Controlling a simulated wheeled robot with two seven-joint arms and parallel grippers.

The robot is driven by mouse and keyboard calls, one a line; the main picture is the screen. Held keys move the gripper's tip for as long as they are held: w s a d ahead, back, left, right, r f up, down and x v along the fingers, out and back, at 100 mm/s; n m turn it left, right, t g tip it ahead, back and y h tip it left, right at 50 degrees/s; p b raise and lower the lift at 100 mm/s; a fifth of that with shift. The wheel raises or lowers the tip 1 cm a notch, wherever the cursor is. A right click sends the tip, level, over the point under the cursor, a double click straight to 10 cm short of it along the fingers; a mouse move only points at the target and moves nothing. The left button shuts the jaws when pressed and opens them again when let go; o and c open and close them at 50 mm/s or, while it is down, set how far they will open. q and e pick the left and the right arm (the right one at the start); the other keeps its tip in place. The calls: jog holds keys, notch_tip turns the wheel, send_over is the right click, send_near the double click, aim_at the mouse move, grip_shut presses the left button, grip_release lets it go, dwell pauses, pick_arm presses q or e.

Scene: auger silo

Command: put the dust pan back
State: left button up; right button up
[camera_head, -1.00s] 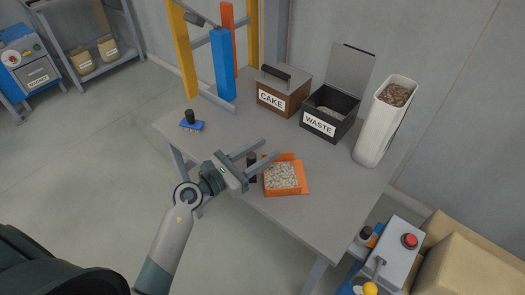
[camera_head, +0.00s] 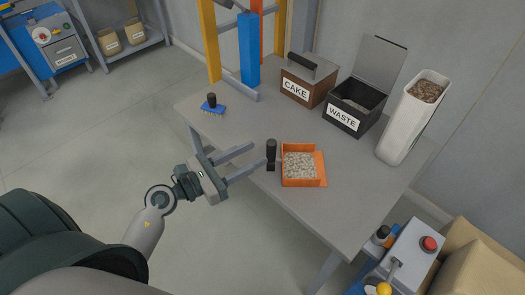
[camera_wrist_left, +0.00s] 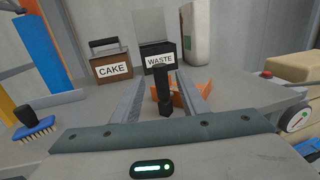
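The orange dust pan (camera_head: 320,166) lies on the grey table near its front edge and holds a heap of pale pellets (camera_head: 299,166). Its upright black handle (camera_head: 271,153) stands on the pan's left side. My left gripper (camera_head: 252,162) is open and empty, just left of the handle, with its fingers pointing toward it. In the left wrist view the handle (camera_wrist_left: 164,92) shows between the two spread fingers, beyond the palm, with the orange pan (camera_wrist_left: 186,98) behind it. The fingers do not appear to touch the handle. My right gripper is not in view.
A blue brush (camera_head: 213,107) lies at the table's left. The CAKE box (camera_head: 297,88), the open WASTE bin (camera_head: 343,118) and a tall white container (camera_head: 401,125) stand along the back. A control box with a red button (camera_head: 429,243) is at lower right.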

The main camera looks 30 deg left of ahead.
pick_arm(q)
jog(key=shift+s+a, duration=0.25)
jog(key=shift+s, duration=0.2)
dwell(1.3)
